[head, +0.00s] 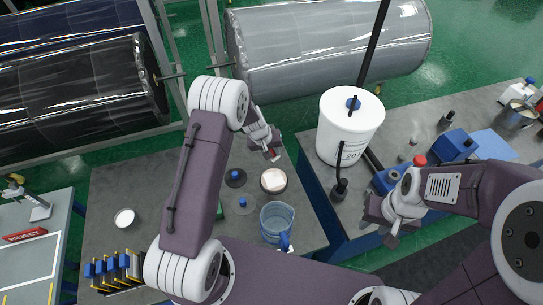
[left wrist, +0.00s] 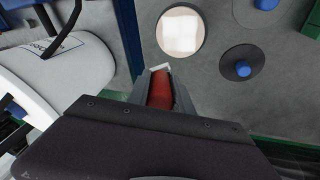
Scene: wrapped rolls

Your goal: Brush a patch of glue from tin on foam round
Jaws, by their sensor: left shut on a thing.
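My left gripper (head: 272,155) is shut on a brush with a red handle (left wrist: 160,88), with a pale tip (left wrist: 160,68) showing beyond the fingers. The foam round (head: 273,180) lies on the grey table just below this gripper in the head view, with a pale square patch on it. It also shows in the left wrist view (left wrist: 181,32), beyond the brush tip; contact is not visible. A small round tin with a white top (head: 124,218) stands at the table's left; I cannot tell if it holds the glue. My right gripper (head: 391,240) is over the right bench; its jaw opening is unclear.
Dark discs with blue knobs (head: 235,177) and a clear blue-handled jug (head: 277,220) stand near the foam round. A white bucket (head: 349,128) stands on the right bench (head: 325,190). A rack with blue parts (head: 112,268) is at front left. Large wrapped rolls (head: 325,48) lie behind.

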